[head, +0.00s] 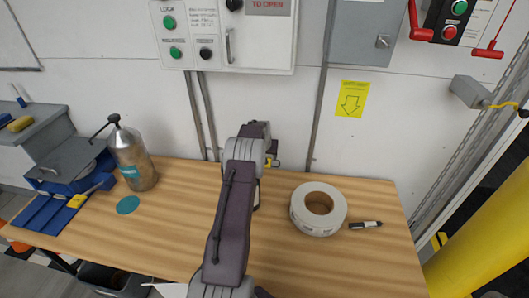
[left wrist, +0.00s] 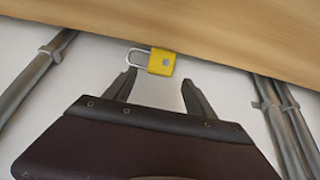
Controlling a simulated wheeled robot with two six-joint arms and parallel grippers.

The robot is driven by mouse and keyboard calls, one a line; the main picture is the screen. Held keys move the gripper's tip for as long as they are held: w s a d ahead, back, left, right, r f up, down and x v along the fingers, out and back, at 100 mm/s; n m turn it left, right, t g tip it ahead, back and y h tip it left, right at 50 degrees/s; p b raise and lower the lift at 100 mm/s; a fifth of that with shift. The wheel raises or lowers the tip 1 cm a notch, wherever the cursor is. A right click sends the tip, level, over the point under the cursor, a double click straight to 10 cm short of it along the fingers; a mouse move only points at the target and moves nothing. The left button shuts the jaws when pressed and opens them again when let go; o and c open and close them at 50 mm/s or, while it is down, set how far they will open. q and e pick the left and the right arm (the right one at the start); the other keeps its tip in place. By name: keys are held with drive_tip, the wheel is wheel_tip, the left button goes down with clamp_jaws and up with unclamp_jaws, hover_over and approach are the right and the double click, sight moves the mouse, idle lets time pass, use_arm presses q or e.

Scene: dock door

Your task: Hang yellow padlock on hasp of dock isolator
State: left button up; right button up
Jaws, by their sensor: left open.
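The yellow padlock (left wrist: 161,62), with a silver shackle pointing left, shows in the left wrist view just beyond and roughly between the fingertips of my left gripper (left wrist: 159,80). The gripper is open, and a gap shows between the padlock and the right finger. In the head view my left gripper (head: 268,157) is over the back edge of the bench, and only a small yellow bit of the padlock (head: 269,163) shows beside it. A grey wall box (head: 360,28) with a metal fitting (head: 383,41) is up to the right; I cannot tell whether this is the isolator's hasp. My right gripper is not in view.
A yellow post (head: 480,245) stands at right.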

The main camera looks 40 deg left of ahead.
use_arm(q)
drive_tip(key=v, duration=0.5)
drive_tip(key=shift+s+d+r, duration=0.1)
drive_tip(key=shift+s+r, duration=0.1)
drive_tip(key=shift+r, duration=0.05)
